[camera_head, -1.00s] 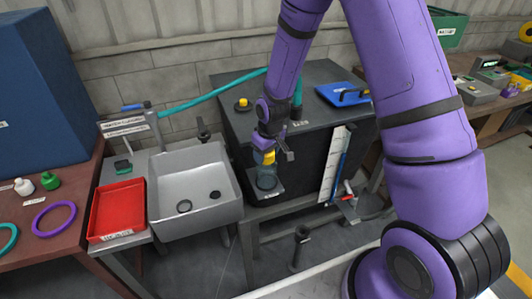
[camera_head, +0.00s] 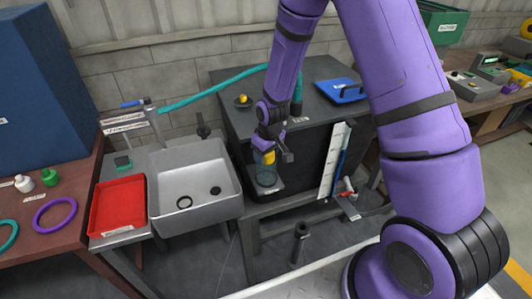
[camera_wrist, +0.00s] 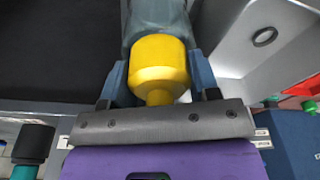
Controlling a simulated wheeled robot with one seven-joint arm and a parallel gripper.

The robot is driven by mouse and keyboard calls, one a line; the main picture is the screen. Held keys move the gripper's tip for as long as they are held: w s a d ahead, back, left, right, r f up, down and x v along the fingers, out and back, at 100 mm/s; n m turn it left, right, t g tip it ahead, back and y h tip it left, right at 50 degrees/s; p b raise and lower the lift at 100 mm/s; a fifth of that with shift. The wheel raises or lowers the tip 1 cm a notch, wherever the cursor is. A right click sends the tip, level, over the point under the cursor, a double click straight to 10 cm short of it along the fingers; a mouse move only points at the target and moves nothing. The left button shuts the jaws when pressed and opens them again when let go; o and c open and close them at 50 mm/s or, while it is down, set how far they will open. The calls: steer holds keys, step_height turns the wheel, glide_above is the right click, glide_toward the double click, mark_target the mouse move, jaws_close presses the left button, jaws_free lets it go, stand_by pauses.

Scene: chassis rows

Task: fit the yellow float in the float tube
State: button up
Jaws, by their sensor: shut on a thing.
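The yellow float (camera_wrist: 158,62) is a short cylinder with a narrower neck. My gripper (camera_wrist: 158,72) is shut on it, one finger on each side. The float (camera_head: 269,158) also shows in the head view under my gripper (camera_head: 268,150). The float tube (camera_head: 266,178) is clear and stands upright on a small ledge at the front of the dark tank. In the wrist view the tube (camera_wrist: 158,14) lies just beyond the float's far end. The float is at the tube's mouth; I cannot tell whether any of it is inside.
A grey sink (camera_head: 193,190) and a red tray (camera_head: 117,206) stand left of the tank (camera_head: 305,155). A white scale strip (camera_head: 333,160) is on the tank's front, right of the tube. A teal hose (camera_head: 215,90) runs above. A blue tray (camera_head: 340,92) lies on the tank top.

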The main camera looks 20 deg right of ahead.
steer(key=shift+s+f, duration=0.3)
steer(key=o, duration=0.8)
steer(key=shift+o, duration=0.9)
steer(key=shift+r, duration=0.35)
steer(key=r, duration=0.7)
steer(key=s+r, duration=0.1)
steer(key=r, duration=0.2)
steer(key=shift+d+r, duration=0.3)
steer(key=shift+d, duration=0.05)
